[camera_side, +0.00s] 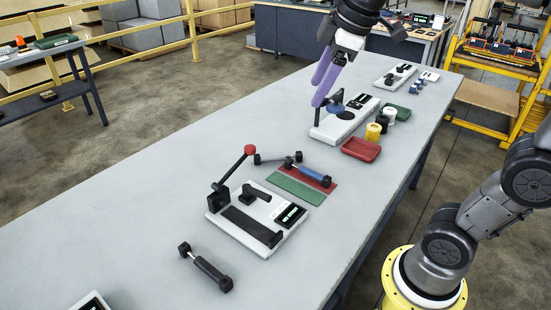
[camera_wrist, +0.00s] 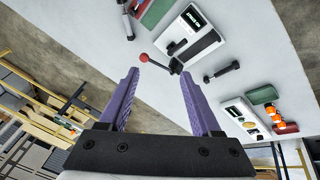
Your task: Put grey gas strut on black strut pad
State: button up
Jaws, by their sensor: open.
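A grey gas strut (camera_side: 276,158) with dark ends lies on the table behind a blue strut (camera_side: 312,173). What seems to be the grey strut also shows in the wrist view (camera_wrist: 126,19). A flat black strip (camera_side: 243,227) lies on a white fixture (camera_side: 222,222); I cannot tell if it is the black strut pad. A black strut (camera_side: 208,269) lies at the front left, also in the wrist view (camera_wrist: 221,72). My gripper (camera_side: 317,93) is open and empty, above the table beyond the struts; its purple fingers show in the wrist view (camera_wrist: 160,74).
A lever with a red knob (camera_side: 250,150) rises from the fixture. A red pad (camera_side: 322,189) and green pad (camera_side: 295,188) lie beside it. A second white fixture (camera_side: 345,120), a red tray (camera_side: 361,149) and yellow spool (camera_side: 373,133) stand farther back.

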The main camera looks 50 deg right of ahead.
jog(key=w+d+f+n+g, duration=0.1)
jog(key=w+d+n, duration=0.15)
jog(key=w, duration=0.85)
jog(key=g, duration=0.3)
send_over(260, 156)
notch_tip(260, 156, down, 14)
jog(key=shift+m+g, duration=0.3)
jog(key=shift+m, duration=0.05)
notch_tip(260, 156, down, 11)
jog(key=shift+d+r, duration=0.1)
jog(key=shift+d, duration=0.05)
jog(key=shift+w+f, duration=0.15)
jog(key=shift+f, duration=2.75)
jog(key=shift+c, duration=0.2)
grip_shut()
jog(key=shift+r, duration=0.1)
